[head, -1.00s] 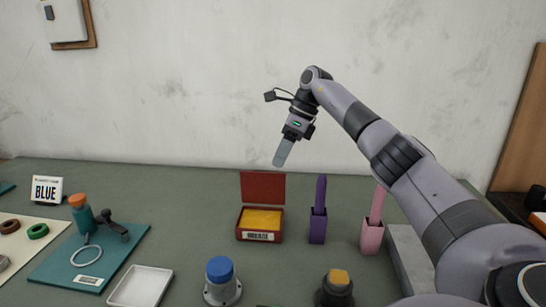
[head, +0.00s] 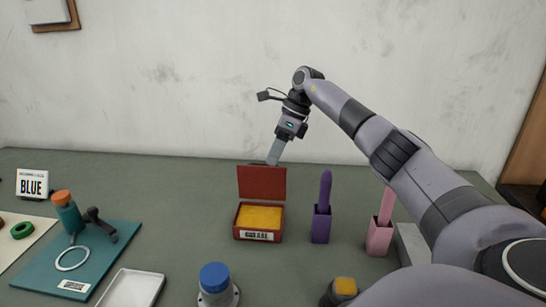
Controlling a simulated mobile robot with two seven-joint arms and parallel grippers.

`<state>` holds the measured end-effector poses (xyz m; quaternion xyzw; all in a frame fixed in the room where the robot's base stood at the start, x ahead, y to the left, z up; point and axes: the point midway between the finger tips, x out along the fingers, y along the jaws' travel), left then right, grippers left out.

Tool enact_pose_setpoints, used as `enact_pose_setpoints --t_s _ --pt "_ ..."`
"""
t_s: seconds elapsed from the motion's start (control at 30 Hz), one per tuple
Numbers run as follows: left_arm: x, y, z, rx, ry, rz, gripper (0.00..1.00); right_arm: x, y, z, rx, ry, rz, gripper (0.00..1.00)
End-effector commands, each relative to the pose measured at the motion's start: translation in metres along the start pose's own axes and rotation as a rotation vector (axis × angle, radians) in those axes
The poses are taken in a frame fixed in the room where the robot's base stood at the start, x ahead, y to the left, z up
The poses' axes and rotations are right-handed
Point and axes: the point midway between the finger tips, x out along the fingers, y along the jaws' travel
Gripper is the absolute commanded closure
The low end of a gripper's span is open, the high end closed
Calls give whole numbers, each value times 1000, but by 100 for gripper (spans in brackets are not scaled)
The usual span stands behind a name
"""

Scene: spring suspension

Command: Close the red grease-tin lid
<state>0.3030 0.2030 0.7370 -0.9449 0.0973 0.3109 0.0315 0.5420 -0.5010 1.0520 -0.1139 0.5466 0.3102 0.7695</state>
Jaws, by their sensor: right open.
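The red grease tin (head: 258,222) stands on the grey-green table with yellow grease inside and a white label on its front. Its red lid (head: 262,182) stands upright at the back edge, so the tin is open. My right gripper (head: 274,160) is above and behind the lid, pointing down. Its fingertips reach the lid's top edge in the picture and are partly hidden there; I cannot tell whether they touch it. It is open and holds nothing. My left gripper is not in view.
A purple holder (head: 321,224) and a pink holder (head: 379,236) stand right of the tin. A blue-topped part (head: 215,280) and a white tray (head: 132,288) are in front.

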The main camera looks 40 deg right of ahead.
Motion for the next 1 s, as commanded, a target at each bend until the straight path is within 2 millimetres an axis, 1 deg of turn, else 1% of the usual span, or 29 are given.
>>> enact_pose_setpoints --t_s 0.03,0.17,0.43,0.47,0.5,0.57,1.0 --pt "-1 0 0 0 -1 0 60 6 0 0 0 1 2 60" --pt "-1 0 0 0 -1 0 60 14 0 0 0 -1 1 60" --pt "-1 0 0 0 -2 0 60 16 0 0 0 -1 0 60" --pt "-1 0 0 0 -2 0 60 16 0 0 0 -1 0 66" --pt "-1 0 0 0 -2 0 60 16 0 0 0 -1 0 79" --pt "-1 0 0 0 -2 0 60 16 0 0 0 -1 0 99" --pt "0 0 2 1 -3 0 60 15 2 0 -10 -1 -22 100"
